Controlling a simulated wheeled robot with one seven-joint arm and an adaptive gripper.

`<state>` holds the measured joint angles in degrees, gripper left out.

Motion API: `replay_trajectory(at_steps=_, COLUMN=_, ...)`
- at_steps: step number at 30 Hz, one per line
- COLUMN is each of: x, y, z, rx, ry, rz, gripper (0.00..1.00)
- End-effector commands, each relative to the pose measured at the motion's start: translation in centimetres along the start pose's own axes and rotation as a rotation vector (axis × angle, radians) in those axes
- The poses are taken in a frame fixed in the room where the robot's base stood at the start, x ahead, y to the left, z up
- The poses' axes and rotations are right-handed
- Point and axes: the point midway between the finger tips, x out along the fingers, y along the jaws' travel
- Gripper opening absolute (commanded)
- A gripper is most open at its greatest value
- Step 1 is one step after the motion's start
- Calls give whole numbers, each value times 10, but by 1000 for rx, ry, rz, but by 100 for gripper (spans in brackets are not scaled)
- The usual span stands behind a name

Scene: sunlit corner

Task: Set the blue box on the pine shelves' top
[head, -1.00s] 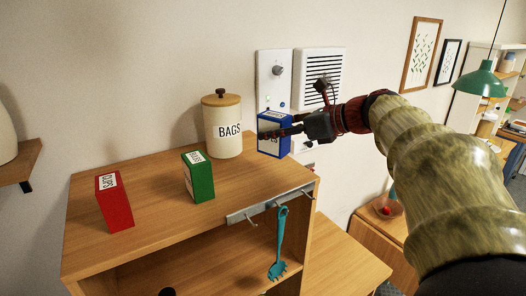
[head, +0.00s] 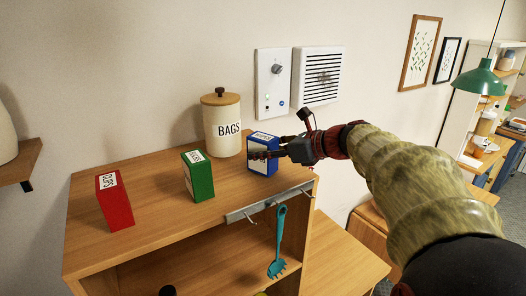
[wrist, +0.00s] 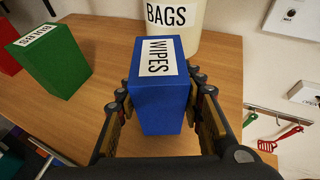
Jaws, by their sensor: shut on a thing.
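The blue box (head: 262,160), with a white label, is at the right end of the pine shelves' top (head: 150,212), in front of the BAGS canister. My gripper (head: 279,155) reaches in from the right and is shut on the box. In the wrist view the blue box (wrist: 160,98) reads WIPES and sits upright between my two fingers (wrist: 160,110). Its base looks at or just above the wood; I cannot tell whether it touches.
A cream BAGS canister (head: 222,125) stands just behind the box. A green box (head: 198,177) and a red box (head: 115,202) stand to the left. A rail (head: 268,203) with hooks and a teal utensil (head: 278,243) hangs on the shelves' side. A wall panel (head: 272,82) is behind.

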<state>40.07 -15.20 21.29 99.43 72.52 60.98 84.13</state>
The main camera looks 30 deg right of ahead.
Motion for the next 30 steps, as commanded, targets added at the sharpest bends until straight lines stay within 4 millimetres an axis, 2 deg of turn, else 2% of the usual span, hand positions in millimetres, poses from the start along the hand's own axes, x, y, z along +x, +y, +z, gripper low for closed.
replay_trajectory(at_steps=2, x=1, y=0, z=-3, rx=1, ry=0, rz=0, gripper=7)
replay_trajectory(at_steps=3, x=1, y=0, z=-3, rx=1, ry=0, rz=0, gripper=38)
replay_trajectory(at_steps=12, x=1, y=0, z=-3, rx=1, ry=0, rz=0, gripper=55)
replay_trajectory(at_steps=23, x=-1, y=0, z=2, rx=0, ry=0, rz=0, gripper=56)
replay_trajectory(at_steps=26, x=-11, y=-1, z=1, rx=0, ry=0, rz=-2, gripper=56)
replay_trajectory(at_steps=30, x=-37, y=-2, z=0, rx=1, ry=-1, rz=-5, gripper=56)
